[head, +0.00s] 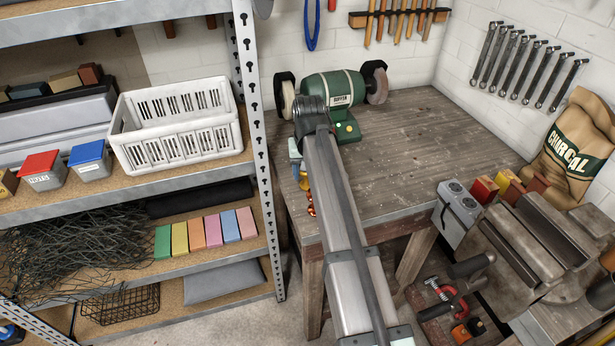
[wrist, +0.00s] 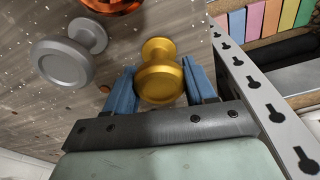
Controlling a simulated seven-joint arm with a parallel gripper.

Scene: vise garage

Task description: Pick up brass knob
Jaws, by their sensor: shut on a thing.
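The brass knob (wrist: 160,80) is a shiny gold, round-headed knob between the two blue fingers of my gripper (wrist: 162,84) in the wrist view. The fingers are shut on its wide part, with the smaller end pointing away. In the head view my gripper (head: 296,158) is at the left edge of the workbench, partly hidden by my arm. A small gold piece (head: 304,183) shows just below it. I cannot tell whether the knob touches the bench top.
A silver knob (wrist: 66,60) and a copper one (wrist: 112,4) are close by in the wrist view. The shelf's metal upright (wrist: 262,95) stands close on the right. A buffer (head: 333,88) sits at the back of the workbench (head: 420,150), whose middle is clear.

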